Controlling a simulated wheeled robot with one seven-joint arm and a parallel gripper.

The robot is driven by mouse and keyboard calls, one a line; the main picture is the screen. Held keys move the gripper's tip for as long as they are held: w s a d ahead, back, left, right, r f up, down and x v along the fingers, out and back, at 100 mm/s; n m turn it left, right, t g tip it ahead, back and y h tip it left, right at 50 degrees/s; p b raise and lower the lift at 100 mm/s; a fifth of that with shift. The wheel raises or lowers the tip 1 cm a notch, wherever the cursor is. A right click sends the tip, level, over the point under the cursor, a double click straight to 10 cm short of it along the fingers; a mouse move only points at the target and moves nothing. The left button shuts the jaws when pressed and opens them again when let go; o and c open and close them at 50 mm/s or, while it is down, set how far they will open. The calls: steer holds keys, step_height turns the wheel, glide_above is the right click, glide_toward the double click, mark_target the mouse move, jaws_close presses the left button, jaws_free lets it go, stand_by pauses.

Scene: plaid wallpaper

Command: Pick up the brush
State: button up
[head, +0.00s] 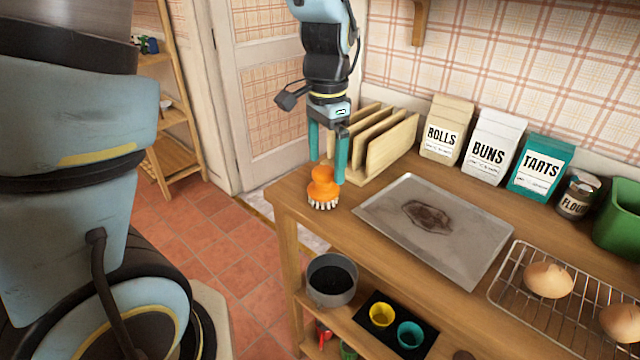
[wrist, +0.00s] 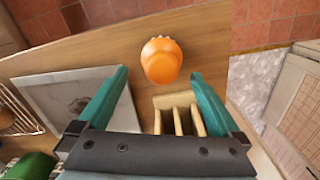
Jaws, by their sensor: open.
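The brush (head: 323,187) has a rounded orange handle and white bristles. It stands bristles down on the wooden table near its left corner. In the wrist view the orange handle (wrist: 161,60) shows from above, just beyond the fingertips and roughly midway between them. My gripper (head: 327,166) has two teal fingers pointing down, just behind and above the brush in the head view. The fingers are spread wide in the wrist view (wrist: 160,75), with nothing held between them.
A wooden rack (head: 375,145) stands close behind the brush. A stained metal tray (head: 385,200) lies to its right. Paper bags (head: 487,150) line the wall. A wire rack (head: 520,285) holds round loaves. The table's left edge is close to the brush.

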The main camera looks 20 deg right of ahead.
mark_target(323, 183)
steer(key=shift+a+f+p, duration=0.15)
steer(key=shift+f+p, duration=0.25)
steer(key=shift+f, duration=1.15)
steer(key=shift+a+f+p, duration=0.1)
steer(key=shift+f+p, duration=0.25)
steer(key=shift+f, duration=1.2)
steer(key=c, duration=1.3)
steer(key=shift+w, duration=0.1)
steer(key=shift+r, duration=0.15)
step_height(323, 183, up, 10)
steer(key=shift+f+b, duration=0.1)
steer(key=shift+b, duration=0.65)
